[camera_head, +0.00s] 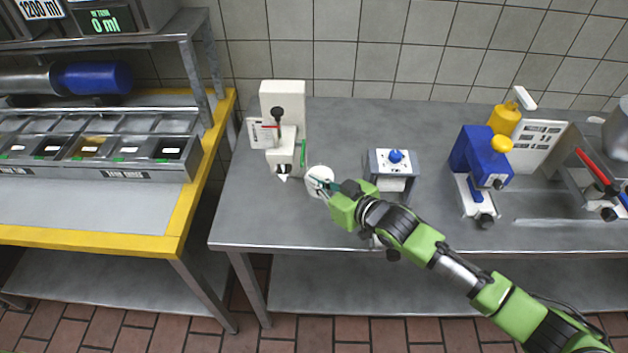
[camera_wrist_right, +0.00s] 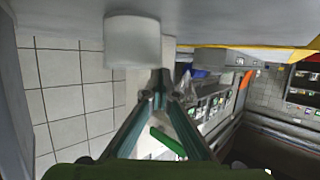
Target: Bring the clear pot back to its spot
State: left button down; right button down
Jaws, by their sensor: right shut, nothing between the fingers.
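A small round whitish pot (camera_head: 319,174), probably the clear pot, stands on the grey steel table (camera_head: 245,215), just in front of the white dispenser (camera_head: 281,130). In the right wrist view a pale cylinder (camera_wrist_right: 132,42), apparently the same pot, stands by the fingertips; that picture looks upside down. My right gripper (camera_head: 323,186) is at the pot, its fingers overlapping the pot in the head view. Its fingertips (camera_wrist_right: 160,78) meet with nothing between them. I cannot tell whether they touch the pot. My left gripper is not in view.
A grey box with a blue knob (camera_head: 397,162) stands right of the pot. A blue and yellow machine (camera_head: 483,160) stands further right. The table's front left is clear.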

jog(key=s+d, duration=0.1)
jog(key=s+d+f+p, duration=0.1)
jog(key=shift+s+d, duration=0.2)
jog(key=shift+s, duration=0.1)
jog(key=shift+s+d+p, duration=0.25)
jog(key=shift+p, duration=0.05)
jog(key=shift+w+d, duration=0.1)
jog(key=shift+w+r, duration=0.1)
jog(key=shift+r, duration=0.05)
